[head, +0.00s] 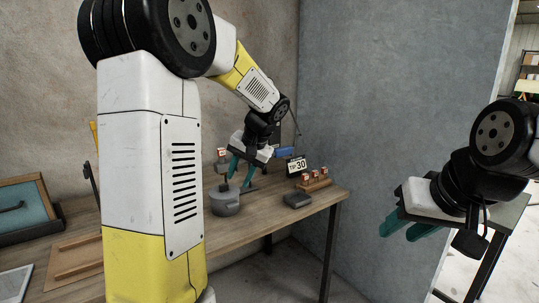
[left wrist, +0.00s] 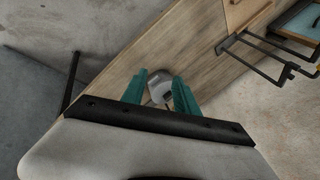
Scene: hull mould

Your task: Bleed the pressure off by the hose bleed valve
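My left gripper (head: 240,178) is over the far part of the wooden bench, with its teal fingers pointing down and apart. A grey round pot-like fitting (head: 224,207) stands on the bench just below and left of the fingers. In the left wrist view the fingers (left wrist: 160,95) are spread, with a grey rounded part (left wrist: 159,80) showing in the gap beyond them. I cannot tell whether they touch it. No hose bleed valve can be made out for certain; my left arm hides part of the bench. My right gripper (head: 408,228) is empty, fingers apart, at the right.
A blue-lined tray (head: 25,208) lies at the left. A grey partition (head: 400,100) rises behind the bench's right end.

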